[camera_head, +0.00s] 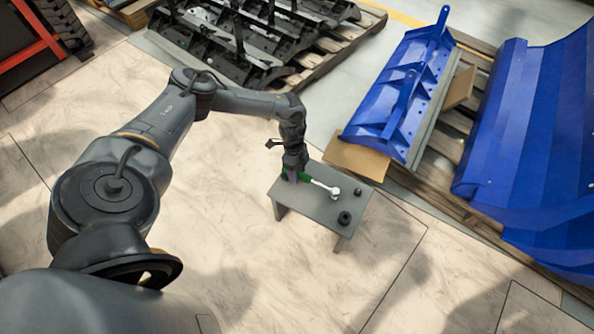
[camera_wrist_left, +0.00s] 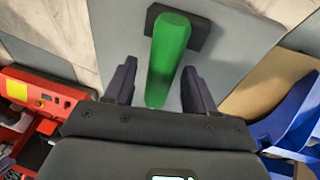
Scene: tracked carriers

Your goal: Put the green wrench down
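The green wrench has a green handle (camera_head: 304,178) and a silver head (camera_head: 334,191). It is at the small grey table (camera_head: 318,204) in the head view, its head pointing right. My left gripper (camera_head: 293,174) is at the handle end of the wrench. In the left wrist view, the two dark fingers of my left gripper (camera_wrist_left: 158,88) stand apart, with the green handle (camera_wrist_left: 168,60) between them. A gap shows on each side of the handle. A black block (camera_wrist_left: 190,28) shows behind the handle, on the grey tabletop (camera_wrist_left: 232,50). My right gripper is not in view.
Two small dark round parts, one nearer the front (camera_head: 344,218) and one farther back (camera_head: 358,191), sit on the table. A cardboard box (camera_head: 355,160) and blue metal parts (camera_head: 405,95) on pallets stand beyond it. The floor in front is clear.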

